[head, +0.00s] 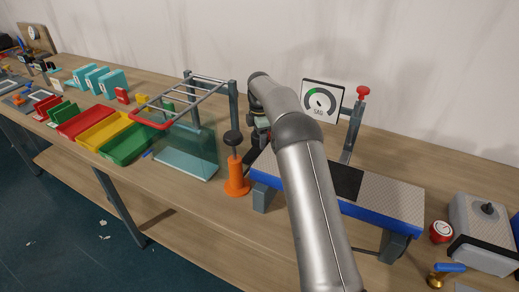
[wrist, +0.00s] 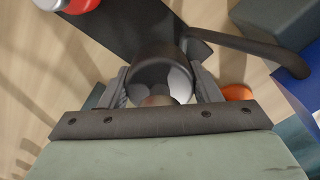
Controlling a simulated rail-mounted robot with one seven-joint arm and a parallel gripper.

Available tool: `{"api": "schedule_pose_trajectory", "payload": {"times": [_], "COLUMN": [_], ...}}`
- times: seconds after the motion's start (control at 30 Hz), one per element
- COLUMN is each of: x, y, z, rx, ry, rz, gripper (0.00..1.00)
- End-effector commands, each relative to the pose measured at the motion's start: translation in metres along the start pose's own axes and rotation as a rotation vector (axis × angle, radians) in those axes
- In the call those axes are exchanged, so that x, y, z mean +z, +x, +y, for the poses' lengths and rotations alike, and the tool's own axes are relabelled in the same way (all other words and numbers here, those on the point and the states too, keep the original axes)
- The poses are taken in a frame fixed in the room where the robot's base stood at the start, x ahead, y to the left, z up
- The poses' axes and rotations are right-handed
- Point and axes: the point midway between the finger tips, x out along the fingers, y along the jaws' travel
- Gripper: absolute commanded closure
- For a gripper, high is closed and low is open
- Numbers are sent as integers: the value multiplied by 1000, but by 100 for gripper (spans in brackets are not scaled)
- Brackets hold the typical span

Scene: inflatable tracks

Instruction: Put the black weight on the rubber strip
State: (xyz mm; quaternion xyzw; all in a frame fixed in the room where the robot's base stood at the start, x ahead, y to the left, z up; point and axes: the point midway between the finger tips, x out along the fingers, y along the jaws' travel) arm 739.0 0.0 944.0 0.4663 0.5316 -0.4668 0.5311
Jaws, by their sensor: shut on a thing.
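My gripper (wrist: 160,92) is shut on the black weight (wrist: 160,66), a round dark cylinder with a shiny end, gripped between both fingers in the wrist view. In the head view my arm covers most of the gripper, and I cannot make out the weight clearly there. The gripper is at the left end of a blue-edged bench track. A black strip (head: 346,182), which looks like the rubber strip, lies across the middle of that track (head: 392,199), partly behind my arm. The weight is apart from this strip, to its left.
An orange stand (head: 236,180) with a black knob is just left of the track. A glass-sided metal frame (head: 188,150) and coloured bins (head: 128,144) stand farther left. A gauge (head: 321,102) and a red-topped post (head: 355,125) rise behind the track. A grey box (head: 483,235) stands right.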

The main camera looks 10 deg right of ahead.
Motion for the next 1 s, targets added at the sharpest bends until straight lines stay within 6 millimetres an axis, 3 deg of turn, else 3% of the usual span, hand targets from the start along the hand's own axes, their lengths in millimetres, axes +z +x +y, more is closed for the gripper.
{"api": "schedule_pose_trajectory", "payload": {"times": [0.17, 0.5, 0.93, 0.97, 1.0], "x": [0, 0, 0, 0, 0], "y": [10, 51, 57, 60, 59], "z": [0, 1, 1, 0, 0], "rx": [4, 5, 5, 1, 1], "ry": [0, 1, 1, 1, 1], "rz": [-1, -1, -1, 0, 0], "gripper": [100, 100, 100, 40, 29]}}
